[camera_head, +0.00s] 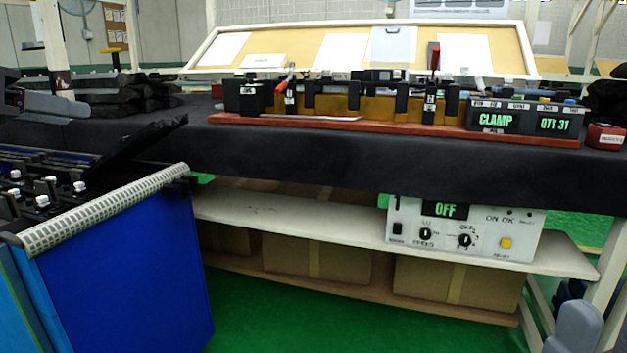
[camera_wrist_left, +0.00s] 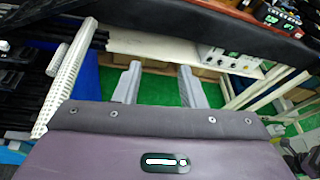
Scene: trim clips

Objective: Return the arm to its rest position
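My left gripper (camera_head: 52,103) shows at the left edge of the head view, grey and partly cut off by the frame, above the rack of parts. In the left wrist view my left gripper (camera_wrist_left: 159,84) has its two grey fingers well apart, with nothing between them. Floor and shelf show through the gap. A rounded grey part of what looks like my right arm or gripper (camera_head: 575,328) stands at the bottom right corner. Its fingers cannot be made out.
A black workbench (camera_head: 330,160) spans the view, with a clip fixture (camera_head: 370,100) on a red base (camera_head: 300,124). A blue cart (camera_head: 125,265) stands at left. A control box (camera_head: 465,228) sits on the lower shelf (camera_head: 300,223). Green floor (camera_head: 300,320) is open in front.

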